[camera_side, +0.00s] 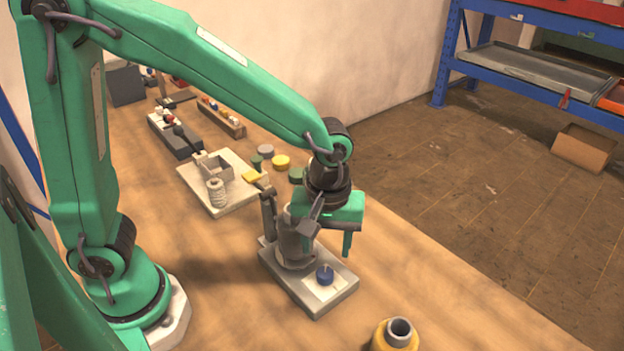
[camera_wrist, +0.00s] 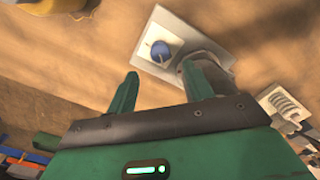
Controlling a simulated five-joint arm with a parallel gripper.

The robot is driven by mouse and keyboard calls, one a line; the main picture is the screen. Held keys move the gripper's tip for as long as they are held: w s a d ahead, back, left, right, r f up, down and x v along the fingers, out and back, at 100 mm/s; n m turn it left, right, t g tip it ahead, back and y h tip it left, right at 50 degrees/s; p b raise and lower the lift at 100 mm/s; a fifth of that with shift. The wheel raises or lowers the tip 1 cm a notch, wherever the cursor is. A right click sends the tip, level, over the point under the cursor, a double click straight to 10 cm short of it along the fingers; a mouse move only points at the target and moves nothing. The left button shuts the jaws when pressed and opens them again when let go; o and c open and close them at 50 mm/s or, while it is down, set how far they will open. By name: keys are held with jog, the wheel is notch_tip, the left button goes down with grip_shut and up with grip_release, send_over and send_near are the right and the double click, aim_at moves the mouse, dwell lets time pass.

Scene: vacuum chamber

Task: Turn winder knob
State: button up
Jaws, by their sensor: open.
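A blue knob (camera_side: 325,274) with a pale mark on top sits on a light grey base plate (camera_side: 318,302). A grey upright cylindrical body (camera_side: 296,247) stands on the same plate behind the knob. My gripper (camera_side: 327,240) is open and empty above this unit, fingers pointing down. In the wrist view, the blue knob (camera_wrist: 161,50) shows beyond and between the two fingertips of my gripper (camera_wrist: 158,78), apart from both. The grey body (camera_wrist: 208,62) is partly hidden behind the right finger. I cannot tell whether that finger touches it.
A white plate (camera_side: 228,204) with a spool (camera_side: 216,192) and small box stands behind. Several coloured discs (camera_side: 281,161) lie near it. A yellow cylinder (camera_side: 395,338) stands at the front. The table is clear to the front left of the unit.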

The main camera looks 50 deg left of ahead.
aim_at(325, 272)
dwell(0.3)
jog(key=n, duration=0.6)
jog(key=shift+r, duration=0.35)
jog(key=shift+f, duration=3.95)
jog(key=shift+c, duration=0.4)
jog(key=c, duration=0.9)
